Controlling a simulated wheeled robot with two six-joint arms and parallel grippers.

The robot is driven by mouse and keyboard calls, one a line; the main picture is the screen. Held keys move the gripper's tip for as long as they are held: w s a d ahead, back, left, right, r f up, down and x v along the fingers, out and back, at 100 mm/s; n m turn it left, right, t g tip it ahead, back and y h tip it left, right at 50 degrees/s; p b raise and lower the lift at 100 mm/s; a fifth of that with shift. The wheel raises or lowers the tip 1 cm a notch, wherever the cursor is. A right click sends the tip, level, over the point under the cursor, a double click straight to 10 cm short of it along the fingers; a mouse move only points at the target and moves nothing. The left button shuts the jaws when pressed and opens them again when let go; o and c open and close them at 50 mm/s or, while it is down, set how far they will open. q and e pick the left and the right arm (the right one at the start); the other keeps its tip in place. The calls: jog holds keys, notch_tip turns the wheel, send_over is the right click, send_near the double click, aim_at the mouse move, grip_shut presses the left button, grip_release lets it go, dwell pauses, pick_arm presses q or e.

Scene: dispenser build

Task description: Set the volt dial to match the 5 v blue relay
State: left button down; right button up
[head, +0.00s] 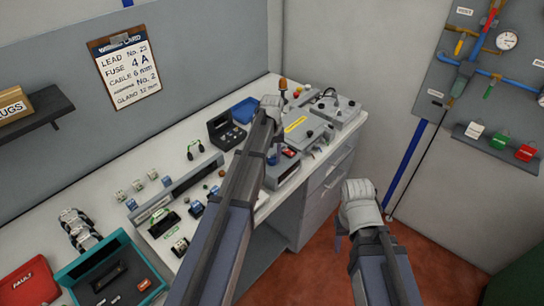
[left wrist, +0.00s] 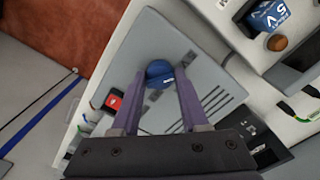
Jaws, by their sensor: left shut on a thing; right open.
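The volt dial (left wrist: 158,73) is a round blue knob on the sloped face of a grey box (left wrist: 150,40). My left gripper (left wrist: 160,78) is shut on it, one finger on each side. Small dark marks lie beside the dial; I cannot read its setting. The blue relay marked 5 V (left wrist: 267,16) sits in a grey holder at the upper right of the left wrist view. In the head view my left forearm covers part of the box (head: 287,172) and the bench beside it. My right gripper (head: 343,238) is open and empty, off the bench's front.
A red switch (left wrist: 113,103) and vent slots share the box's face. Several small relays and parts lie along the white bench (head: 100,190). A teal case (head: 75,272) is at the front left. A work card (head: 124,68) hangs on the wall. The red floor (head: 320,270) is clear.

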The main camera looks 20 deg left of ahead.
aim_at(272, 157)
pick_arm(q)
jog(key=shift+n, duration=0.4)
jog(key=shift+c, duration=2.2)
grip_release()
jog(key=shift+r, duration=0.1)
notch_tip(272, 157, up, 8)
jog(key=p, duration=0.8)
jog(key=shift+f, duration=0.2)
